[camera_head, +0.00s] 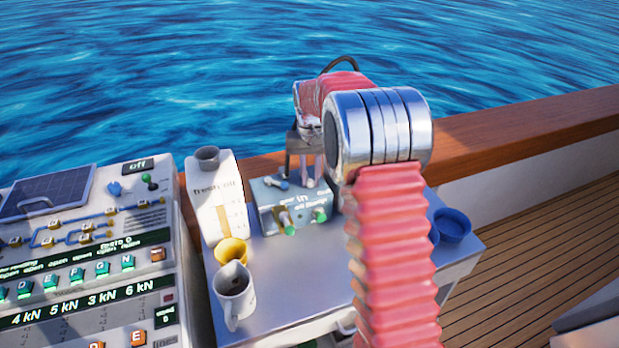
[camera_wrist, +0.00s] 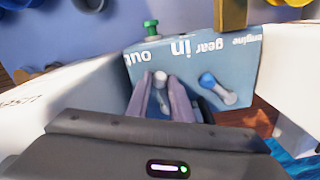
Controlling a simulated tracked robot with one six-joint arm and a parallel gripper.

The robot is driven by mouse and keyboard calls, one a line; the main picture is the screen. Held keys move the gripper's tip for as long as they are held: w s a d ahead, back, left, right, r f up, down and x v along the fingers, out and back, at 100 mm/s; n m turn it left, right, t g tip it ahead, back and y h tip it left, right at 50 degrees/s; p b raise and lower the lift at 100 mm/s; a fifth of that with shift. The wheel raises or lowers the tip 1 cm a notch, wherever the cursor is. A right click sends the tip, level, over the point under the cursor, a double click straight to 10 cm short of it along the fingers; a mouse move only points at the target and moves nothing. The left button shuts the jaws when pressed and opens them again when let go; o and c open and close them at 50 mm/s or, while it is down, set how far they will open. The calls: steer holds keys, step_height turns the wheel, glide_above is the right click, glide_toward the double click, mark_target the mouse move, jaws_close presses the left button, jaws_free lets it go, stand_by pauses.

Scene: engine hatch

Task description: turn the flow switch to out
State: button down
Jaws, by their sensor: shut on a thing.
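The blue-grey switch box (camera_head: 267,217) stands on the metal table top and also fills the middle of the wrist view (camera_wrist: 235,75). Its top carries upside-down words "out", "in", "gear" and "engine" in the wrist view. A lever with a whitish tip (camera_wrist: 160,77), apparently the flow switch, stands below the words "out" and "in". My gripper (camera_wrist: 160,92) reaches down from above with one finger on each side of this lever and is shut on it. In the head view my gripper (camera_head: 308,178) hides the lever. A blue-tipped lever (camera_wrist: 215,88) sits beside it, untouched.
A white oil container (camera_head: 212,190) stands close left of the box. A yellow cup (camera_head: 232,251) and a white mug (camera_head: 235,298) stand in front of it. A blue bowl (camera_head: 452,223) is at the right. A control panel (camera_head: 90,255) fills the left. Green knobs (camera_head: 287,222) stick out of the box front.

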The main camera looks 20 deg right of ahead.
steer(key=n, duration=0.1)
steer(key=d+n, duration=0.2)
steer(key=n, duration=0.1)
steer(key=shift+w, duration=0.25)
steer(key=shift+w+d+n, duration=0.3)
steer(key=shift+d+n, duration=0.15)
steer(key=shift+n, duration=0.65)
steer(key=shift+w+d+n, duration=0.25)
steer(key=shift+d+n, duration=0.15)
steer(key=shift+n, duration=0.7)
steer(key=c, duration=1.6)
jaws_free()
steer(key=shift+o, duration=0.2)
